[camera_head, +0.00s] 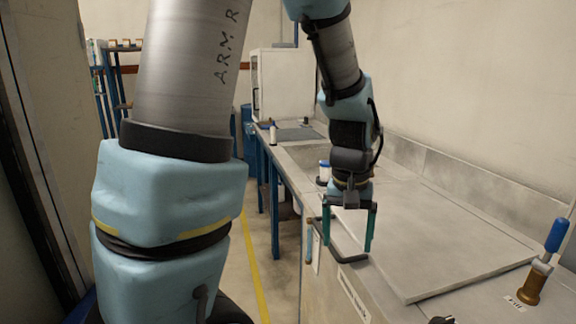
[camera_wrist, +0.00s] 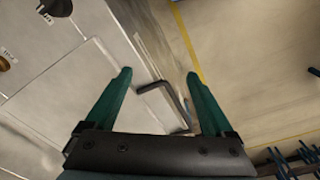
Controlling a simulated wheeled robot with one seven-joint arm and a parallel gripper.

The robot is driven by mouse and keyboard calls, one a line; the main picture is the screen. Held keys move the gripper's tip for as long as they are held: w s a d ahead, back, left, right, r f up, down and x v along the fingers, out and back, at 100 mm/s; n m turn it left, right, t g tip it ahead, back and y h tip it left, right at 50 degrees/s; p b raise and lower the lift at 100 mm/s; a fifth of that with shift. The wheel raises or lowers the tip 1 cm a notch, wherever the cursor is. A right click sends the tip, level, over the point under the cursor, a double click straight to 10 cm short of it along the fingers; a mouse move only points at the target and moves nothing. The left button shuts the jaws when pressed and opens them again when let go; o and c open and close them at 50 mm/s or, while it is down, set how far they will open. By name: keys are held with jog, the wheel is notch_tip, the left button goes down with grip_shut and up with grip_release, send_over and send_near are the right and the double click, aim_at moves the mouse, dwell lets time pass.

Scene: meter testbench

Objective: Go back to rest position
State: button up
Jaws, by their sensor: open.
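My gripper (camera_head: 346,246) hangs at the end of my arm, pointing down near the front edge of the grey bench (camera_head: 400,225). In the wrist view my gripper (camera_wrist: 158,88) has its two green fingers spread wide apart with nothing between them but the view beyond. A dark bent handle (camera_wrist: 168,98) shows between and beyond the fingers in the wrist view. In the head view this handle (camera_head: 350,259) is at the bench's front edge, just behind and below the fingertips. I cannot tell whether the fingers touch it.
A brass fitting with a blue-handled lever (camera_head: 556,236) stands at the bench's right. A white-topped cylinder (camera_head: 324,172) stands behind my gripper. A white cabinet (camera_head: 285,80) is at the back. The floor left of the bench, with a yellow line (camera_head: 252,270), is clear.

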jog(key=a+n+t, duration=0.1)
jog(key=a+n, duration=0.1)
jog(key=a, duration=1.7)
jog(key=shift+w+f, duration=0.2)
jog(key=shift+w, duration=0.25)
